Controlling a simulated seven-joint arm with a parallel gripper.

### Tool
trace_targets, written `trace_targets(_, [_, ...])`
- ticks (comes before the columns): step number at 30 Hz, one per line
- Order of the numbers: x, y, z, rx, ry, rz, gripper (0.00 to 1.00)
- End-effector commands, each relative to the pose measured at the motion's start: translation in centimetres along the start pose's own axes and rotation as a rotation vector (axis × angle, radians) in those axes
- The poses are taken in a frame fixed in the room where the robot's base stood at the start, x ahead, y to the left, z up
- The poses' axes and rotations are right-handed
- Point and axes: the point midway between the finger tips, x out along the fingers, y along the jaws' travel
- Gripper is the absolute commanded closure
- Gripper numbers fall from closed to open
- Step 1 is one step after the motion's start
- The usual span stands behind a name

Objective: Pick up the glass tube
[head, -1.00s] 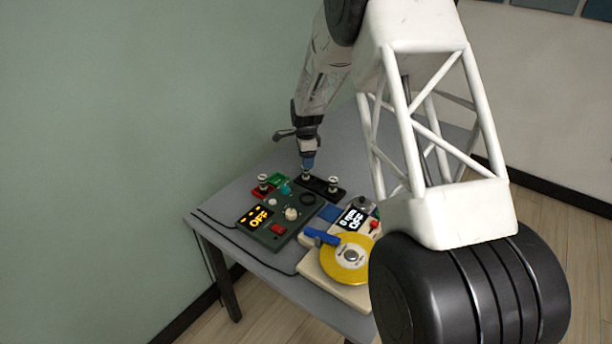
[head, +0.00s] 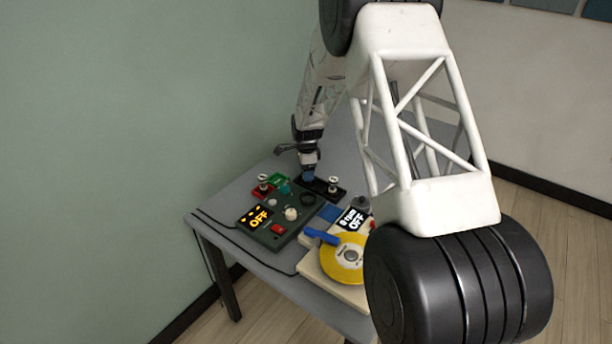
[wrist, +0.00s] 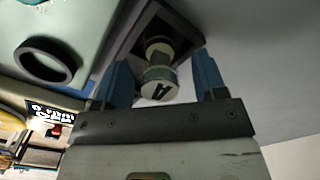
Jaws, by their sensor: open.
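A short upright cylinder with a pale round cap marked "A" (wrist: 158,92) stands on a black base (wrist: 187,32) in the wrist view. It may be the glass tube, but I cannot tell its material. My gripper (wrist: 162,66) is open, with one blue finger on each side of it and gaps showing on both sides. In the head view my gripper (head: 308,175) points down over the left part of the black base (head: 322,190) and hides this cylinder. A similar capped piece (head: 333,184) stands at the base's right end.
A green control box (head: 280,214) with a display reading OFF stands in front. Another capped piece (head: 263,182) stands on a red block to the left. A black ring (wrist: 47,60) lies nearby. A yellow disc (head: 341,262) with a blue handle sits front right. The table's back is clear.

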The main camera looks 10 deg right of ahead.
Motion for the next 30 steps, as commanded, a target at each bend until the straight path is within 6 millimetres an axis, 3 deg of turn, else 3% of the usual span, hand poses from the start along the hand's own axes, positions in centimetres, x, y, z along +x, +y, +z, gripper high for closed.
trace_targets(6, [1.7,0.0,0.0,0.000,0.000,0.001,0.35])
trace_targets(23, [1.8,0.0,0.0,0.000,0.000,0.000,0.35])
trace_targets(30, [1.8,0.0,0.0,0.000,0.000,0.000,0.69])
